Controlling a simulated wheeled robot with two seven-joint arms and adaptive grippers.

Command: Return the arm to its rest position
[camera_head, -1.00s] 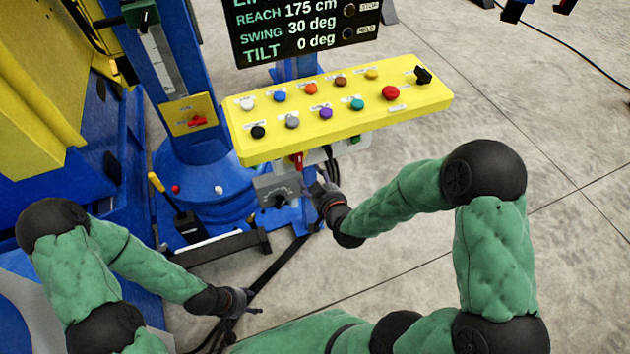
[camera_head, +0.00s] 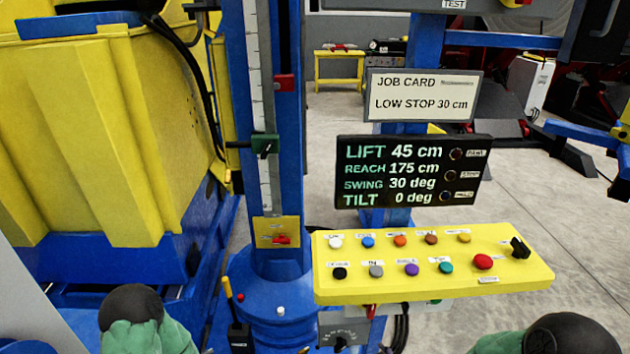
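The tilting positioner's blue column (camera_head: 262,130) stands left of centre, with a green pointer block (camera_head: 264,146) and a red block (camera_head: 284,83) along its scale. The yellow control panel (camera_head: 330,285) has two rows of coloured buttons, a red knob (camera_head: 482,262) and a black switch (camera_head: 520,248). The dark display (camera_head: 412,171) reads LIFT 45 cm, REACH 175 cm, SWING 30 deg, TILT 0 deg. The job card (camera_head: 424,95) reads LOW STOP 30 cm.
A large yellow and blue machine body (camera_head: 110,140) fills the left. A black-handled lever with a yellow grip (camera_head: 228,290) stands by the column's base. A yellow bench (camera_head: 340,68) is at the back. Bare concrete floor lies right of the panel.

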